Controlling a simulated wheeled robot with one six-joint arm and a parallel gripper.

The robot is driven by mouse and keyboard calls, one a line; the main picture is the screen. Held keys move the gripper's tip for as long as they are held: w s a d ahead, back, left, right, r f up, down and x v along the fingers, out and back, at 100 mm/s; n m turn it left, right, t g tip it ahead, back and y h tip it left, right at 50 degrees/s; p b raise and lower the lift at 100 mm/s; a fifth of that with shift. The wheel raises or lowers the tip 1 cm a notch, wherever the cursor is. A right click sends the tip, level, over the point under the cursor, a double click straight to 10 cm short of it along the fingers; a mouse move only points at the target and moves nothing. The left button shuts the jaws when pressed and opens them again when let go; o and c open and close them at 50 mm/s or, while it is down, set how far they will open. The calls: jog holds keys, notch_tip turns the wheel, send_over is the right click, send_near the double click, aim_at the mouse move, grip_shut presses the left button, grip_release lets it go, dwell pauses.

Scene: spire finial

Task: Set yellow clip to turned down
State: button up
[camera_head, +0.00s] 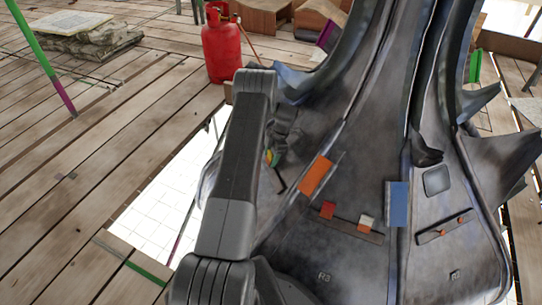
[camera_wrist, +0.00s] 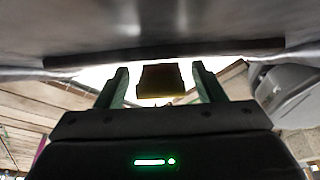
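In the wrist view, the yellow clip (camera_wrist: 160,82) shows as a dark yellow block below the edge of the dark metal surface. My gripper (camera_wrist: 160,68) is open, with one green finger on each side of the clip. A gap shows between the clip and each finger, so I see no contact. In the head view, my arm covers most of this spot. Only a small yellow-green patch (camera_head: 268,157) shows beside the gripper's end, and I cannot tell if it is the clip.
The dark metal spire (camera_head: 350,130) carries an orange clip (camera_head: 314,176), a blue clip (camera_head: 397,204) and small red and white pieces. Curved fins stick out at right. A red gas cylinder (camera_head: 224,47) stands behind on the plank floor (camera_head: 110,130). A bright gap opens left of my arm.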

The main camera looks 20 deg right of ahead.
jog(key=p+v, duration=0.2)
jog(key=v, duration=1.1)
jog(key=shift+r+p, duration=0.35)
jog(key=shift+d, duration=0.1)
